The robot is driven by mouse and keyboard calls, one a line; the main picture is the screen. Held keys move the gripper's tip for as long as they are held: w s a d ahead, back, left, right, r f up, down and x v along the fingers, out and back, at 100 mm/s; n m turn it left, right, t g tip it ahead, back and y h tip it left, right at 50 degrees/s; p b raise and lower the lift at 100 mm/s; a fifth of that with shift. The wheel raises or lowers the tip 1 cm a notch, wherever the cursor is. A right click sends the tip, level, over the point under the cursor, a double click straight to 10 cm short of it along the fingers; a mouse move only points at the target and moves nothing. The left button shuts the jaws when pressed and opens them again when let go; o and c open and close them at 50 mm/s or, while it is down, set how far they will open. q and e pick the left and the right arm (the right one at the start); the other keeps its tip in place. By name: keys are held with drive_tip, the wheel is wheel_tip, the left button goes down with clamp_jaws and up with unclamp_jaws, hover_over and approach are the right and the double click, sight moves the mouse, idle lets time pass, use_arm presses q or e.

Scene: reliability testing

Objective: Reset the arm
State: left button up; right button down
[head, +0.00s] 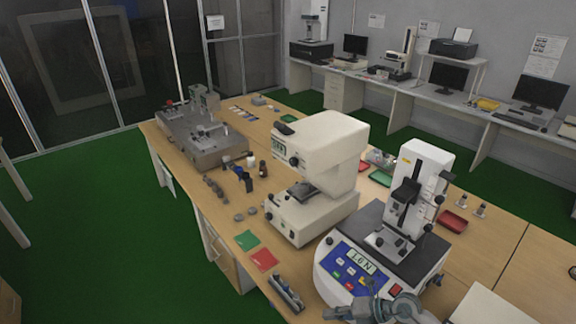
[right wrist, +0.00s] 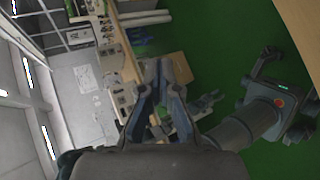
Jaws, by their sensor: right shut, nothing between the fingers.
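My right gripper (head: 375,306) shows as grey links at the bottom of the head view, in front of the round-based force tester (head: 390,240) with its blue panel and lit display. I cannot tell from the head view whether it touches the tester. In the right wrist view its two fingers (right wrist: 161,68) come together at the tips with nothing between them. My left gripper does not show in the head view.
A wooden bench (head: 190,172) carries a cream tester (head: 318,150), a grey metal fixture (head: 203,140), green and red cards (head: 247,240) and small parts. A wall bench with monitors (head: 448,77) stands behind. Green floor (head: 95,230) is clear at left.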

drive_tip(key=w+a+r+m+t+y, duration=0.1)
drive_tip(key=a+r+m+t+y, duration=0.3)
drive_tip(key=r+m+t, duration=0.75)
drive_tip(key=s+d+f+m+h, duration=0.2)
drive_tip(key=d+f+m+h, duration=0.5)
drive_tip(key=f+m+h, duration=0.15)
drive_tip(key=s+d+f+m+h, duration=0.3)
drive_tip(key=d+f+m+h, duration=0.45)
drive_tip(key=m, duration=0.25)
drive_tip(key=s+a+f+m+g, duration=0.1)
drive_tip(key=s+f+g, duration=0.5)
drive_tip(key=s, duration=0.4)
drive_tip(key=s+a+f+m+g, duration=0.1)
drive_tip(key=s+f+g, duration=0.5)
drive_tip(key=s, duration=0.4)
wheel_tip(320, 180, down, 28)
drive_tip(key=s+b, duration=0.2)
drive_tip(key=s+d+f+g, duration=0.1)
drive_tip(key=s+d+f, duration=0.2)
drive_tip(key=s+f, duration=1.4)
drive_tip(key=shift+s+b, duration=0.15)
drive_tip(key=shift+b, duration=0.3)
